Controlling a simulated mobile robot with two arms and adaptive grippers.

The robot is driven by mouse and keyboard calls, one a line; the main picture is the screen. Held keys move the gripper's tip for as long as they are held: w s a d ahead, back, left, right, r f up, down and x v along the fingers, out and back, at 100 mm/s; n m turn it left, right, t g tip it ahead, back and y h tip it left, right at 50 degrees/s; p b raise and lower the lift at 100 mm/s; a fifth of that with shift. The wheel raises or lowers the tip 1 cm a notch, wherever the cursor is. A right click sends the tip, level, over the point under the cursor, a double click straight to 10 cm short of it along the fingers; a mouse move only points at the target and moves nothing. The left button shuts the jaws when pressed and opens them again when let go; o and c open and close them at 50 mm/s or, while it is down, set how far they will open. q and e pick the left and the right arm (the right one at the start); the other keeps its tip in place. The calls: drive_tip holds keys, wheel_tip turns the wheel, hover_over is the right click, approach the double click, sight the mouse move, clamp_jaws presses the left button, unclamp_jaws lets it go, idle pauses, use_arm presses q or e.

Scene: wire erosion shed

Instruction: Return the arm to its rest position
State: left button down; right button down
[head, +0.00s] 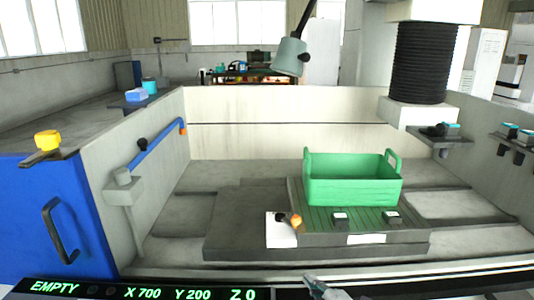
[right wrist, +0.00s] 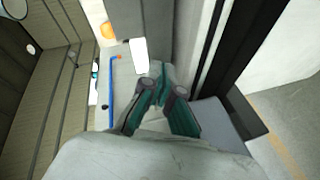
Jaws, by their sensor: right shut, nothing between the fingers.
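My right gripper (head: 316,286) shows at the bottom middle of the head view, in front of the machine tank's front edge. Only its tip shows there; the rest is below the frame. In the right wrist view its two fingers (right wrist: 160,74) come together with nothing held. My left gripper and arm are not in the head view.
A green crate (head: 352,186) stands on the worktable inside the tank (head: 240,105). The display strip (head: 150,292) runs along the front at lower left. A blue cabinet (head: 40,215) stands at left. A grey lamp (head: 290,57) and black bellows (head: 424,64) hang above.

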drive_tip(key=s+d+f+m+g+h, duration=0.25)
drive_tip(key=s+f+m+g, duration=0.2)
drive_tip(key=s, duration=0.65)
drive_tip(key=s+d+f+m+g+h, duration=0.1)
drive_tip(key=s+d+f+m+g, duration=0.2)
drive_tip(key=s+m, duration=0.55)
drive_tip(key=s+d+f+m+g+h, duration=0.1)
drive_tip(key=s+d+f+m+g, duration=0.25)
drive_tip(key=s, duration=0.95)
wheel_tip(320, 180, down, 24)
drive_tip(key=n+g+p, duration=0.1)
drive_tip(key=p, duration=0.1)
drive_tip(key=s+d+f+g+p, duration=0.1)
drive_tip(key=s+d+f+p, duration=0.1)
drive_tip(key=s+f, duration=1.3)
drive_tip(key=s, duration=0.2)
drive_tip(key=shift+s+d+g, duration=0.2)
drive_tip(key=shift+s+g, duration=0.1)
drive_tip(key=shift+s, duration=0.1)
